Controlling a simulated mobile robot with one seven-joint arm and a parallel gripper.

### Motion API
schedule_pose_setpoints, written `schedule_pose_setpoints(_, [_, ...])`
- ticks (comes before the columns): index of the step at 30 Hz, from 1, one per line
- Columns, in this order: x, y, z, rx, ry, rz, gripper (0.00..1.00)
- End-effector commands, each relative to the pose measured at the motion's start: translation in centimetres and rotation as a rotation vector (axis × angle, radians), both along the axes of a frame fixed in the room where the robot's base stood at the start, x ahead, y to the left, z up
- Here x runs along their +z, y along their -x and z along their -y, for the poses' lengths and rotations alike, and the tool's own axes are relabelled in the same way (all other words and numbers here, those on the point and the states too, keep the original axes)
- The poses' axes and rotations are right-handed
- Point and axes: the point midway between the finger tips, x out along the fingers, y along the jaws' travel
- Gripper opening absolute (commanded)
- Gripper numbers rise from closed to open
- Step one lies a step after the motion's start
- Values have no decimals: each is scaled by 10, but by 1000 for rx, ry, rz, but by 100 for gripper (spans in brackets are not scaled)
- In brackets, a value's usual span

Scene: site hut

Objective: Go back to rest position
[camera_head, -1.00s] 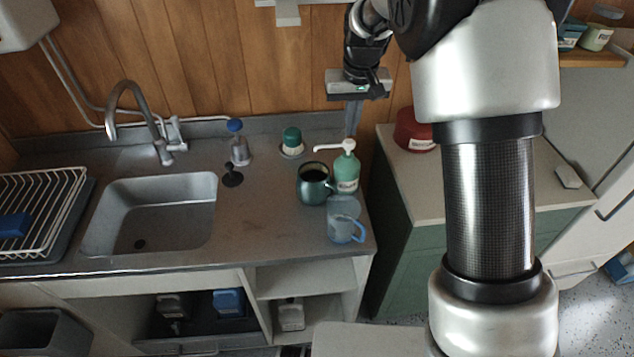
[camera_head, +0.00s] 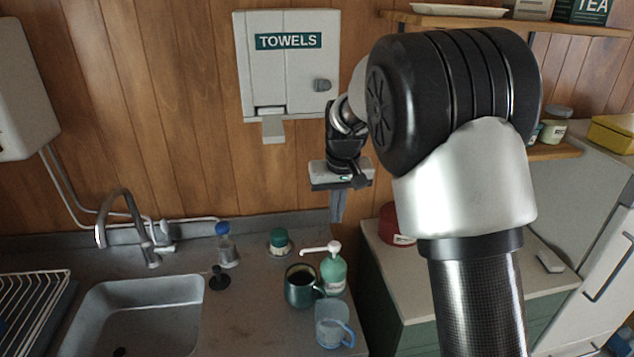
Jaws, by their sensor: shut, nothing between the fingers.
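My gripper (camera_head: 338,215) hangs pointing down above the back right of the sink counter, in front of the wood wall. Its fingers are together with nothing between them. Below it on the counter stand a green pump bottle (camera_head: 334,274) with a white pump and a dark green mug (camera_head: 299,287). The gripper is apart from both. My arm fills much of the picture right of centre and hides part of the wall and the side cabinet.
A towel dispenser (camera_head: 288,68) is on the wall close above my gripper. A clear blue cup (camera_head: 333,328) stands at the counter's right. The sink (camera_head: 135,315), tap (camera_head: 128,225) and dish rack (camera_head: 30,300) are left. A red tin (camera_head: 394,226) is on the side cabinet.

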Motion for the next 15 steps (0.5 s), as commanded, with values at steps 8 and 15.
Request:
schedule_pose_setpoints(8, [73, 58, 38, -56, -48, 61, 0])
schedule_pose_setpoints(15, [132, 167, 80, -116, -77, 152, 0])
